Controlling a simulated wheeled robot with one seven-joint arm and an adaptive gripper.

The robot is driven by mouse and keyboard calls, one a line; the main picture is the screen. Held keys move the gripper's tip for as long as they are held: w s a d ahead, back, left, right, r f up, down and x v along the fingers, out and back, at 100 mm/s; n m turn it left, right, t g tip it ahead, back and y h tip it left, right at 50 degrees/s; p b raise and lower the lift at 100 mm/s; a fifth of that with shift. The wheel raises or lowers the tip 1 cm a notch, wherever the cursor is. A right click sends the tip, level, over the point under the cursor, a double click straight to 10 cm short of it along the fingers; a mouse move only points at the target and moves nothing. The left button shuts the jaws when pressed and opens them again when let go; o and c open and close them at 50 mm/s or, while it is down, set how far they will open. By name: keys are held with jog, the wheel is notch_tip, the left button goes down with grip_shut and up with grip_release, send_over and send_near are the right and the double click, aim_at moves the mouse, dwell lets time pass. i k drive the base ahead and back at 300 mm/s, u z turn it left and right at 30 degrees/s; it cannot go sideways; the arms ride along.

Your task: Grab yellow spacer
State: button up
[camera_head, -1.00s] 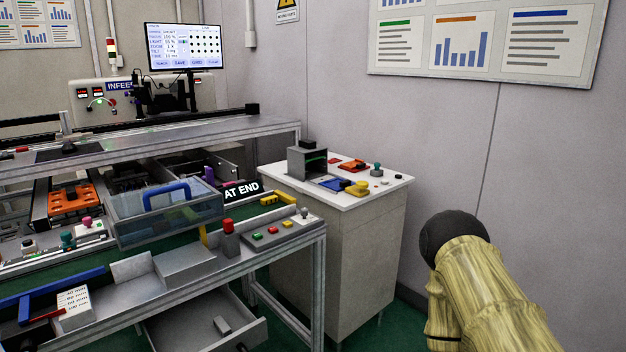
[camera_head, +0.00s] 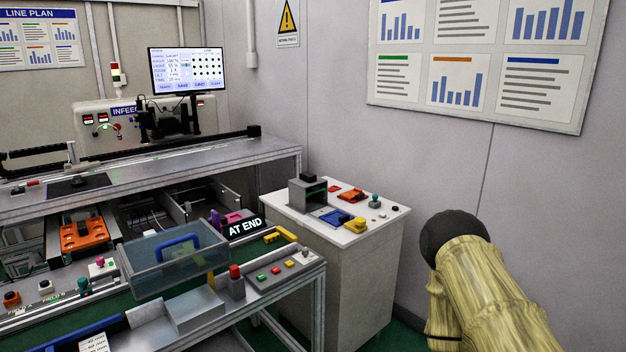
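Two places show yellow pieces, and I cannot tell which is the yellow spacer. A small yellow block (camera_head: 355,225) lies on the white cabinet top (camera_head: 385,225), at the front right corner of a blue piece (camera_head: 333,216). Another yellow piece (camera_head: 286,233) lies on the bench behind the button panel (camera_head: 284,270), close to the AT END sign (camera_head: 245,228). My arm, in a yellowish sleeve with a dark round joint, shows at the lower right, apart from the cabinet. My gripper is out of view.
A dark grey box (camera_head: 307,193), an orange-red piece (camera_head: 352,195) and a teal-topped knob (camera_head: 374,201) share the cabinet top. A clear box with a blue handle (camera_head: 178,247) and a red button post (camera_head: 236,283) stand on the bench to the left.

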aim_at(275, 236)
jog(key=u, duration=0.05)
jog(key=k, duration=0.5)
jog(key=z, duration=0.2)
jog(key=i, duration=1.15)
jog(key=u, duration=0.5)
jog(key=k, duration=0.6)
jog(key=u, duration=0.2)
jog(key=i, duration=1.1)
jog(key=u, duration=0.05)
